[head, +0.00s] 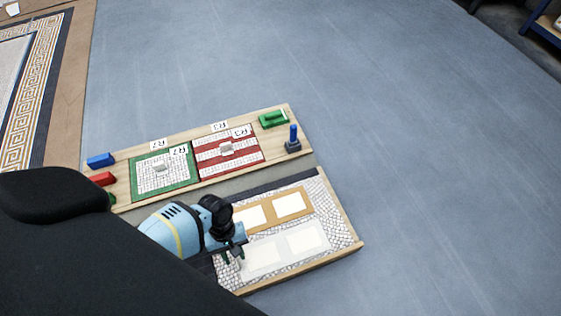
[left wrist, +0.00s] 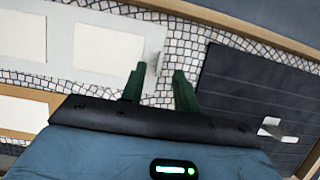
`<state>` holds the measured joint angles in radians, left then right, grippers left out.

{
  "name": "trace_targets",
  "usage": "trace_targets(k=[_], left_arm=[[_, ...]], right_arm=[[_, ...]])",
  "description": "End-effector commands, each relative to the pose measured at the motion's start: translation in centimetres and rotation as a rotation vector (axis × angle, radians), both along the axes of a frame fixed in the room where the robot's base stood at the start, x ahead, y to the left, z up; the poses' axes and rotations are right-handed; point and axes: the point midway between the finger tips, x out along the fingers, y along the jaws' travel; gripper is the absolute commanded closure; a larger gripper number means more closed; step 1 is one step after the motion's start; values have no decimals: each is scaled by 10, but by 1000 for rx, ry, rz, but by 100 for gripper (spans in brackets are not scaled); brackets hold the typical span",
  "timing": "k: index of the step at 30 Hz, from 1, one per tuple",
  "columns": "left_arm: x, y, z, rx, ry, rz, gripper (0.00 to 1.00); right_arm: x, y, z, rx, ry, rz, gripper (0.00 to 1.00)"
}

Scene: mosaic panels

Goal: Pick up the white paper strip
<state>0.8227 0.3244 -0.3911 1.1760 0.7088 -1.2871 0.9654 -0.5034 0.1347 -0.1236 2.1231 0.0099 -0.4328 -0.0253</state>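The white paper strip (head: 284,248), with two cream rectangles, lies flat on a white mosaic panel (head: 345,236). It also shows at the upper left of the left wrist view (left wrist: 60,46). A small pale upright tab (left wrist: 155,63) stands at its end nearest my gripper. My left gripper (head: 233,256) is at that end in the head view. In the left wrist view its two dark green fingers (left wrist: 158,76) are apart, with the tab near the gap between their tips. I cannot tell whether they touch it. My right gripper is not in view.
A tan strip (head: 270,211) with two cream rectangles lies beside the white one. A dark panel (left wrist: 240,85) with a pale tab (left wrist: 280,131) is to the right. Behind are a green-bordered panel (head: 146,165), a red panel (head: 210,157) and a blue-handled tool (head: 293,137).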

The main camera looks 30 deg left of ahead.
Motion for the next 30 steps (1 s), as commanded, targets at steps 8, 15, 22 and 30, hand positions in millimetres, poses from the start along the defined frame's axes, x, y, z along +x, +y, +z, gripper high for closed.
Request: trace_targets(k=[8,15,22,30], left_arm=[[-8,-9,-32,0,2,1,69],[-8,-9,-31,0,-1,1,70],[-8,-9,-31,0,0,1,100],[-8,-10,-31,0,0,1,100]], right_arm=[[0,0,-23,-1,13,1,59],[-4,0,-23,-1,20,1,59],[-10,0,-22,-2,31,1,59],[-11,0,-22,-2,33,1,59]])
